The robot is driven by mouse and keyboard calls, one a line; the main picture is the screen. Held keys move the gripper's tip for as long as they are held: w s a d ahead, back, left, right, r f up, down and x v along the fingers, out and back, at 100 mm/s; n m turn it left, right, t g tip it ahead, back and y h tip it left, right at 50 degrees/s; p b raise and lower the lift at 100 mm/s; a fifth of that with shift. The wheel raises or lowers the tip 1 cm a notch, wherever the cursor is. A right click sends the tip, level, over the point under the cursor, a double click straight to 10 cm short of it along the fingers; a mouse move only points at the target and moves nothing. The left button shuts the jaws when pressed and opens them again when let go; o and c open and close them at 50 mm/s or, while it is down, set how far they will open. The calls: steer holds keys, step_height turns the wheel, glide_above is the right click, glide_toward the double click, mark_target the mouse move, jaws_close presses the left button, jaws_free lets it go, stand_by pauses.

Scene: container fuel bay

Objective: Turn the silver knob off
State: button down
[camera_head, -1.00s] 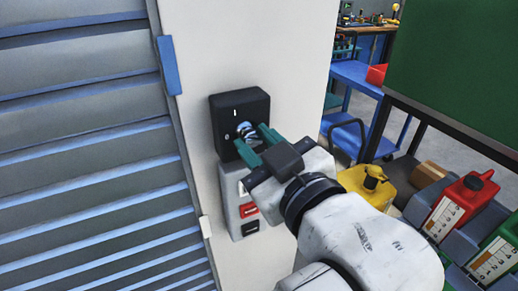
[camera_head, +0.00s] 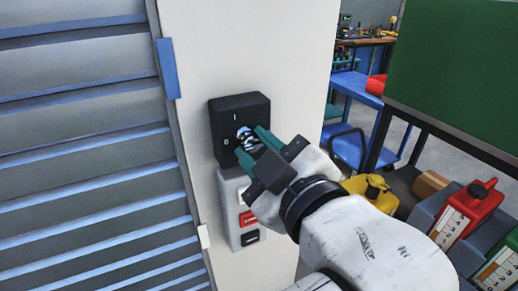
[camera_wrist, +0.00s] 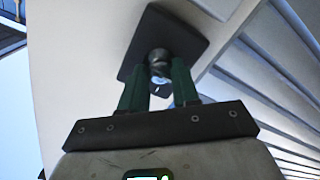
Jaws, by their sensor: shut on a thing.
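The silver knob (camera_head: 246,136) sits on the front of a black switch box (camera_head: 222,111) fixed to a white wall post. The box carries an "I" mark above the knob and an "O" mark to its left. My gripper (camera_head: 253,146) reaches in from the right, its two green fingers on either side of the knob and shut on it. In the wrist view the knob (camera_wrist: 158,66) shows between the fingertips, with the black box (camera_wrist: 178,36) behind it. The fingers hide part of the knob, so its exact pointing direction is unclear.
A grey panel (camera_head: 232,222) with white, red and black buttons is just below the box. A slatted shutter (camera_head: 80,150) fills the left. Yellow (camera_head: 368,190) and red (camera_head: 468,209) fuel cans stand at the right, below a green board (camera_head: 460,70).

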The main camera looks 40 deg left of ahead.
steer(key=c, duration=0.8)
jaws_free()
steer(key=shift+d, duration=0.1)
steer(key=p+v, duration=0.2)
steer(key=v, duration=0.6)
steer(key=shift+w+d+r+p, duration=0.1)
steer(key=shift+d+r+p, duration=0.1)
steer(key=shift+p, duration=0.2)
steer(key=p, duration=0.3)
steer(key=shift+d+f, duration=0.15)
steer(key=shift+d, duration=0.15)
steer(key=shift+d+p, duration=0.1)
steer(key=shift+p, duration=0.5)
